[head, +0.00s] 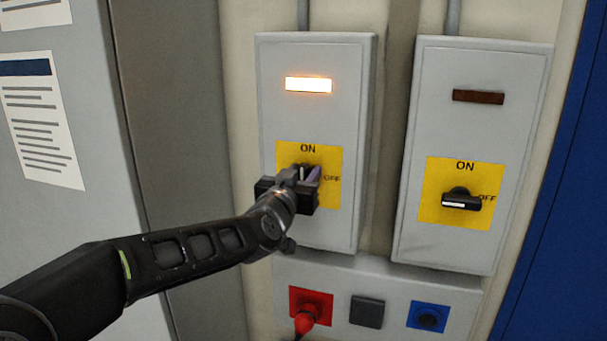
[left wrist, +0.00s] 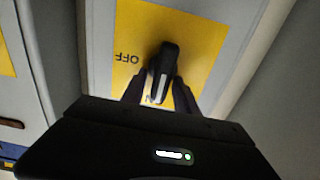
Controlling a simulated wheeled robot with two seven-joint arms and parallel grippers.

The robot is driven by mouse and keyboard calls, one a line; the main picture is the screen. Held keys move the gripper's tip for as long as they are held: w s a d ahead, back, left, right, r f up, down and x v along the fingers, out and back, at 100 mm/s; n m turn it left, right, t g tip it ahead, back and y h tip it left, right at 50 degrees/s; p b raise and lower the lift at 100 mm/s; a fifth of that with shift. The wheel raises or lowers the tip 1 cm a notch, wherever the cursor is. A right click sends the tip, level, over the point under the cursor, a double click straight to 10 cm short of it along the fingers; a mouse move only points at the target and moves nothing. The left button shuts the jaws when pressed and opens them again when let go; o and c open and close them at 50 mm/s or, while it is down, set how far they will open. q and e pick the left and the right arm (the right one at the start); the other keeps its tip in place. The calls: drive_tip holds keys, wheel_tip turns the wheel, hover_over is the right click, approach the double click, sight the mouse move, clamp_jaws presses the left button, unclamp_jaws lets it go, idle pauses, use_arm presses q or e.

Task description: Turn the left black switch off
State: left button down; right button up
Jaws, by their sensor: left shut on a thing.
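The left black switch (left wrist: 165,62) sits on a yellow plate (head: 333,158) on the left grey box. In the left wrist view its handle stands upright with its white stripe toward the ON label, which is partly hidden. In the head view my gripper hides most of the switch. The lamp (head: 308,84) above it is lit. My left gripper (head: 309,175) is shut on the switch handle, with a finger on either side of it; its fingers also show in the left wrist view (left wrist: 159,88). My right gripper is not in view.
The right box has a second black switch (head: 461,200), its handle lying sideways toward OFF, under a dark lamp (head: 478,97). Below are a red plug (head: 307,316), a dark square cover (head: 367,312) and a blue socket (head: 428,317). A grey cabinet (head: 100,215) stands at left.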

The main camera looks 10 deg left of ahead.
use_arm(q)
drive_tip(key=shift+f, duration=0.1)
idle(0.3)
drive_tip(key=n+b, duration=0.3)
drive_tip(key=n, duration=0.1)
drive_tip(key=shift+a+f, duration=0.25)
drive_tip(key=shift+a, duration=0.05)
drive_tip(key=shift+a+f+n+b, duration=0.15)
drive_tip(key=shift+f+n+b, duration=0.15)
drive_tip(key=shift+n+b, duration=1.5)
drive_tip(key=shift+a+f+n+b, duration=0.25)
drive_tip(key=shift+n+b, duration=0.4)
drive_tip(key=shift+n, duration=2.2)
drive_tip(key=shift+a+f+n+b, duration=0.1)
drive_tip(key=shift+f+n+b, duration=0.25)
drive_tip(key=shift+n+b, duration=1.45)
drive_tip(key=shift+n+p, duration=0.6)
drive_tip(key=shift+n, duration=0.05)
